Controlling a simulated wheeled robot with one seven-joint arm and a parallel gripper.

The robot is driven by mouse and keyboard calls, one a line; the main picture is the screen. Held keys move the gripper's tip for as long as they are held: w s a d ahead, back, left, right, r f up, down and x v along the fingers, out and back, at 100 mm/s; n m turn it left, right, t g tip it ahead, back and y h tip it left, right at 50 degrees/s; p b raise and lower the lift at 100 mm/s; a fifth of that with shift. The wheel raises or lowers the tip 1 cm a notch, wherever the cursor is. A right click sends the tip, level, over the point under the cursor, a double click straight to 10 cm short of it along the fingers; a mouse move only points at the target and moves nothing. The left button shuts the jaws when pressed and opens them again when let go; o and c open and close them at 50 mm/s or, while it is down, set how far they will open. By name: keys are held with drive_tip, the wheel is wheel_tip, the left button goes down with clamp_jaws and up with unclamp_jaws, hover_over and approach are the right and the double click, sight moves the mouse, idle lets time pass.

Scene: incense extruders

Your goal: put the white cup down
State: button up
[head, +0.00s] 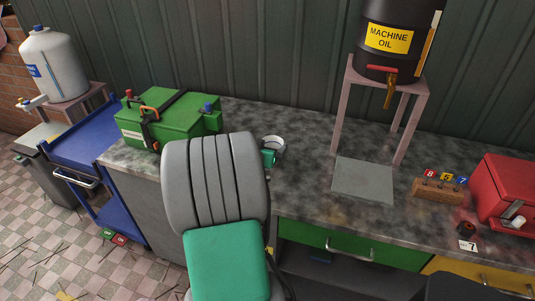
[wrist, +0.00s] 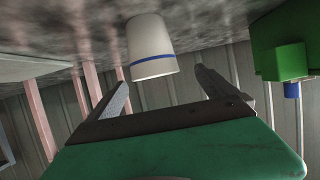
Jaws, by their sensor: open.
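The white cup (wrist: 150,40) has a blue band near its rim. The wrist picture is upside down, and in it the cup appears upright with its base at the grey stone counter (wrist: 60,25). In the head view the white cup (head: 276,142) shows as a small round rim behind my arm, partly hidden. My gripper (wrist: 160,80) is open, with one finger on each side of the cup's rim end and visible gaps. In the head view my gripper (head: 268,158) is mostly hidden behind my grey and green arm.
A green box machine (head: 170,120) stands left of the cup. To the right are a pink stand (head: 428,85) with a black oil drum (head: 385,60), a grey plate (head: 363,180), a wooden block (head: 437,190) and a red box (head: 505,190). Bare counter lies between cup and stand.

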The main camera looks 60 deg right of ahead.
sight(275, 141)
drive_tip(key=shift+s+a+f, duration=0.1)
drive_tip(key=shift+f, duration=0.25)
drive_tip(key=x, duration=0.2)
drive_tip(key=p+x, duration=0.1)
drive_tip(key=x, duration=0.4)
drive_tip(key=shift+s+d+f, duration=0.25)
drive_tip(key=shift+s+d, duration=0.05)
drive_tip(key=shift+d, duration=0.1)
drive_tip(key=shift+c, duration=0.6)
drive_tip(key=c, duration=1.5)
drive_tip(key=shift+r, duration=0.15)
drive_tip(key=shift+c, duration=1.2)
